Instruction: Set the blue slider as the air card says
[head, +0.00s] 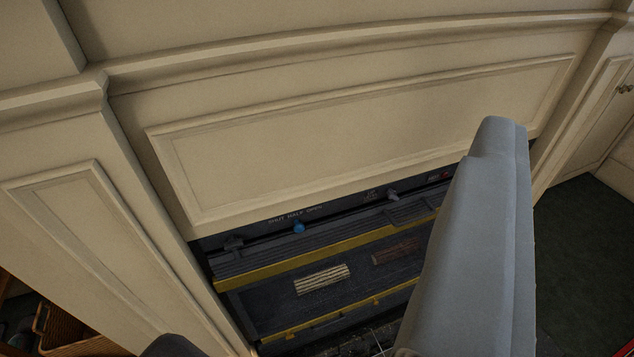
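The blue slider (299,228) is a small blue knob on the dark control strip under the cream mantel panel. White lettering above it reads roughly SHUT, HALF, OPEN. The knob appears to be below HALF, but the view is small and slanted. No air card can be made out. A large grey part of my own body rises at the right and covers the right side of the hearth. A dark rounded part shows at the bottom left. I cannot tell whether either is a gripper finger, and no grip on the slider is seen.
A grey knob (393,196) and a red knob (445,176) sit farther right on the strip. Below are yellow-edged ledges with a pale striped block (321,279) and a brown block (395,251). A wicker basket (62,328) stands lower left. Dark floor (585,255) is clear at right.

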